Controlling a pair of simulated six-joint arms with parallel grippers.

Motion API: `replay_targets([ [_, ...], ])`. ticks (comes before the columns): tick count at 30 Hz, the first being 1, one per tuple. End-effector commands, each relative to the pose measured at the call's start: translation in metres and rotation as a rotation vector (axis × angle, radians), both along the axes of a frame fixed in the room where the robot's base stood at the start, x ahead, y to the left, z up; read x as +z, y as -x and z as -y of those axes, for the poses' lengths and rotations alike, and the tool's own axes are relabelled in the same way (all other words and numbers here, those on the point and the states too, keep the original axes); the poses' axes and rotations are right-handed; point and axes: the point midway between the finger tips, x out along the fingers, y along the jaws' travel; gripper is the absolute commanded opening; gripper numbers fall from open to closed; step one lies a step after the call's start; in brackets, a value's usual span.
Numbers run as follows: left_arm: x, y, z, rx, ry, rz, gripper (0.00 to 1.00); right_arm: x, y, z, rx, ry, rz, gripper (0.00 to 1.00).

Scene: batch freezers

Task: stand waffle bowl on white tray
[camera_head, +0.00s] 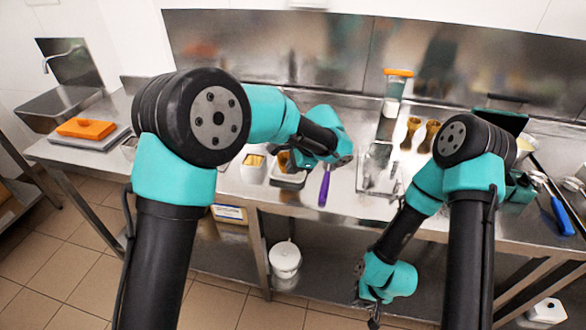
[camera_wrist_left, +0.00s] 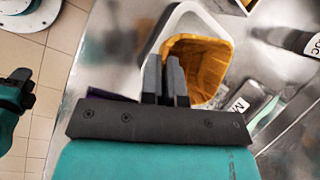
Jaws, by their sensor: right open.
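The waffle bowl (camera_wrist_left: 207,60) is golden brown, with its opening toward the left wrist camera. It is over the white tray (camera_wrist_left: 160,35), whose pale rim shows around its upper left side; whether its base touches the tray is hidden. My left gripper (camera_wrist_left: 165,68) has its fingers close together at the bowl's left wall and appears shut on it. In the head view, the bowl (camera_head: 283,160) is partly hidden by my left gripper (camera_head: 318,165), above the tray (camera_head: 288,185). My right gripper (camera_head: 374,318) is open and empty, low in front of the counter.
A white container with yellow contents (camera_head: 252,168) stands left of the tray. A purple-handled tool (camera_head: 324,187) lies to its right. Waffle cones (camera_head: 411,132) stand farther back. A blue-handled tool (camera_head: 562,215) is at far right. A white bucket (camera_head: 285,260) is on the lower shelf.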

Motion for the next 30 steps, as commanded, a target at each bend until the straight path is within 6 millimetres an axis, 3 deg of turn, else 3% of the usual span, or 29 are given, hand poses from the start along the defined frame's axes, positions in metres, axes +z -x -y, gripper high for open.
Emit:
replay_targets([
  [6, -0.003, -0.028, 0.001, 0.002, 0.0, 0.001, 0.0, 0.0, 0.0, 0.0, 0.0, 0.0, 0.0, 0.45],
  [20, -0.004, -0.037, 0.001, 0.001, 0.0, 0.0, 0.0, 0.0, 0.0, 0.0, 0.0, 0.0, 0.0, 0.45],
  [27, -0.035, -0.036, 0.001, -0.001, -0.002, -0.003, 0.0, 0.0, 0.0, 0.0, 0.0, 0.0, 0.0, 0.45],
  [30, -0.039, -0.036, 0.001, 0.0, -0.001, 0.0, 0.0, 0.0, 0.0, 0.0, 0.0, 0.0, 0.0, 0.45],
])
